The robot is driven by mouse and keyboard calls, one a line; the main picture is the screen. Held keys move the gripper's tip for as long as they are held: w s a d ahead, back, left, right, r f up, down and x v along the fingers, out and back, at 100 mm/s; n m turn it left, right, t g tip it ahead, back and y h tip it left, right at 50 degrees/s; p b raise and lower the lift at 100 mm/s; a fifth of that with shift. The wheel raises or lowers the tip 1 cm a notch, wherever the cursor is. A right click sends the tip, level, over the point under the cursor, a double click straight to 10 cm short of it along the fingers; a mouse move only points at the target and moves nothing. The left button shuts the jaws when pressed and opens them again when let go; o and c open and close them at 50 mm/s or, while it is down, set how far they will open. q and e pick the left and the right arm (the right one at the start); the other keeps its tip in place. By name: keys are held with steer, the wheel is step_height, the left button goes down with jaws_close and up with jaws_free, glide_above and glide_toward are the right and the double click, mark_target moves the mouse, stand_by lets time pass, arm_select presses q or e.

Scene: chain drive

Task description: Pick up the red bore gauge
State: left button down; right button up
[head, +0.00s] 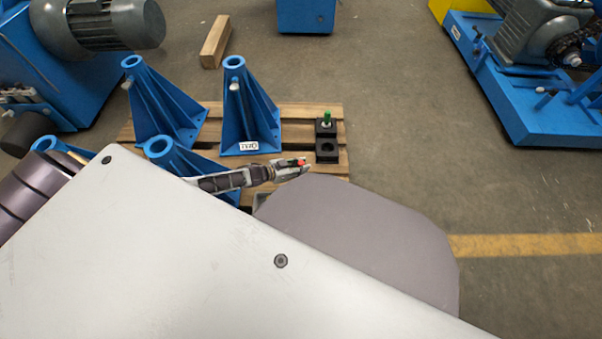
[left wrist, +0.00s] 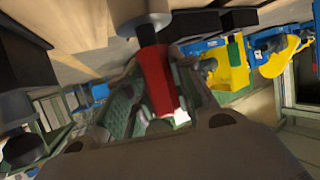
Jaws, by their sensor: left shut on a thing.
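My left gripper (head: 291,167) is over the wooden pallet, near its front edge. It is shut on the red bore gauge (head: 301,162), of which only a small red part shows between the fingers in the head view. In the left wrist view the red gauge (left wrist: 156,78) sits between the finger pads, with a dark neck and a grey metal end beyond it. A black gauge holder (head: 326,141) stands on the pallet just beyond the gripper, with a green gauge (head: 327,118) upright in its far hole. Its near hole looks empty. My right gripper is not in view.
Several blue pedestals (head: 247,110) stand on the pallet (head: 290,112) left of the holder. A wooden beam (head: 216,42) lies on the floor behind. Blue machines stand at the back left and right (head: 540,105). Floor to the right of the pallet is clear.

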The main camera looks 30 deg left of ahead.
mark_target(302, 161)
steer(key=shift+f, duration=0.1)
arm_select(q)
steer(key=shift+w+r, duration=0.1)
steer(key=shift+r, duration=0.15)
stand_by(0.3)
steer(key=shift+r+p, duration=1)
steer(key=shift+r, duration=0.35)
steer(key=shift+r+p, duration=2)
steer(key=shift+r, duration=1.45)
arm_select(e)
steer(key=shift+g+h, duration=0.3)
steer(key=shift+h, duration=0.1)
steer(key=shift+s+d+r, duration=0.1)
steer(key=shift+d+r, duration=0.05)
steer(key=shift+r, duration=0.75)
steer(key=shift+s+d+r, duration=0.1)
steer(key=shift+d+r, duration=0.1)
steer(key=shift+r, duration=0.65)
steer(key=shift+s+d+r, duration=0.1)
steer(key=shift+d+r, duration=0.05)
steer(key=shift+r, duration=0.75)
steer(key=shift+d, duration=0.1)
